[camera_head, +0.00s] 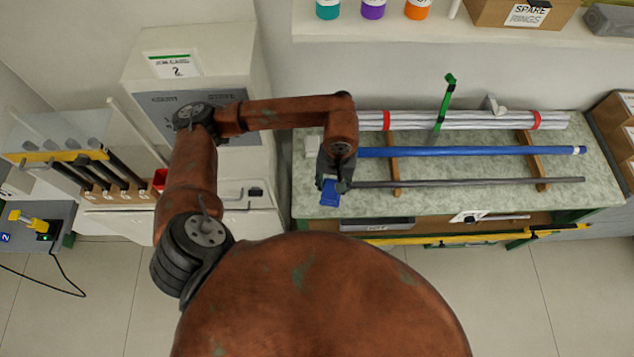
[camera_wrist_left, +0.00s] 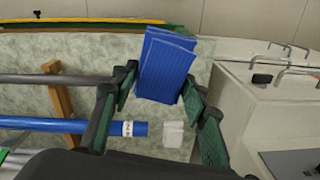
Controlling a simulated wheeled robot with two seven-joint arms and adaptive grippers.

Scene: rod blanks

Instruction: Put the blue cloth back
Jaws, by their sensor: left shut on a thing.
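The blue cloth (camera_head: 329,192) is folded and hangs at my left gripper, near the left end of the green-topped bench (camera_head: 307,198). My left gripper (camera_head: 335,184) is shut on it. In the left wrist view the blue cloth (camera_wrist_left: 165,66) sits between the two fingers of the left gripper (camera_wrist_left: 160,90), with the bench top behind it. Whether the cloth touches the bench cannot be told. My right gripper is not in view.
A blue rod (camera_head: 470,151) and a dark grey rod (camera_head: 470,183) lie across wooden supports on the bench. A bundle of pale rods (camera_head: 480,120) lies behind them. A small white block (camera_head: 312,146) sits at the bench's left end. A grey cabinet (camera_head: 200,60) stands left.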

